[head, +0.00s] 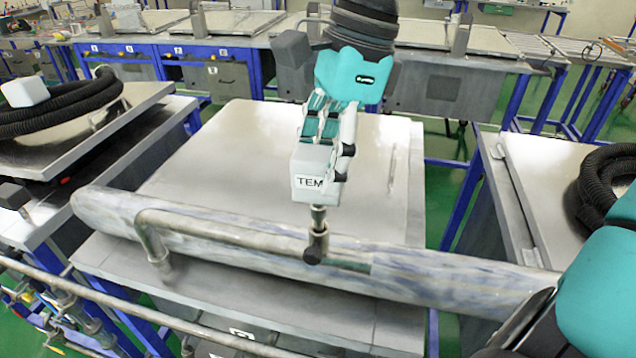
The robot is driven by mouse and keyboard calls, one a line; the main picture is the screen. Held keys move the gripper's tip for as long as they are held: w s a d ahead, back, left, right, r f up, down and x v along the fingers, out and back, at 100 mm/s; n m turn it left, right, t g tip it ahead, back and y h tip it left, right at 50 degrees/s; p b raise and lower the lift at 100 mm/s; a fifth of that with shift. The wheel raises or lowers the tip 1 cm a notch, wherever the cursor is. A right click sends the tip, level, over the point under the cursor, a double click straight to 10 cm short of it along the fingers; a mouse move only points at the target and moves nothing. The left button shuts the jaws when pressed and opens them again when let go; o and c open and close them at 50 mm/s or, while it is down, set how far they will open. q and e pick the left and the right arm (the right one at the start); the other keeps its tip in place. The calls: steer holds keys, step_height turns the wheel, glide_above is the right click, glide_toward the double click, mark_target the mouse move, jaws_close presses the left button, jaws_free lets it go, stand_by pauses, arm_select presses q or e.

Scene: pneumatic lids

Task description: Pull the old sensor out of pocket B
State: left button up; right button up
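A pale box-shaped sensor head (312,178) marked "TEM" stands near the middle of the head view. A short metal stem runs down from it to a fitting (317,243) on a thin metal pipe. I cannot tell how deep the stem sits in the fitting. No pocket letter can be read there. My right gripper (322,150) comes down from above with its fingers at the top and sides of the sensor head. It looks shut on it; the far finger is partly hidden. My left gripper is not in view.
A thick grey pipe (440,284) runs across the bench (240,150), with the thin pipe (230,229) in front. Black hoses lie on side benches at left (75,105) and right (600,180). A rail (130,306) crosses the lower left. The bench top behind is bare.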

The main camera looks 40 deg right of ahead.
steer(key=c, duration=1)
steer(key=shift+r, duration=0.25)
steer(key=shift+a+p+v, duration=0.25)
steer(key=shift+p+v, duration=0.75)
steer(key=shift+v, duration=0.1)
steer(key=shift+a+p+v, duration=0.25)
steer(key=shift+p+v, duration=0.7)
steer(key=shift+v, duration=0.2)
steer(key=shift+w+r, duration=0.2)
steer(key=shift+r, duration=0.05)
steer(key=shift+w+a+p+v, duration=0.1)
steer(key=shift+a+p+v, duration=0.1)
steer(key=shift+p+v, duration=0.55)
steer(key=shift+w+a+p+v, duration=0.1)
steer(key=shift+a+p+v, duration=0.05)
steer(key=shift+p+v, duration=0.6)
steer(key=shift+a+p+v, duration=0.2)
steer(key=shift+p+v, duration=0.4)
steer(key=shift+v, duration=0.3)
steer(key=shift+r, duration=0.1)
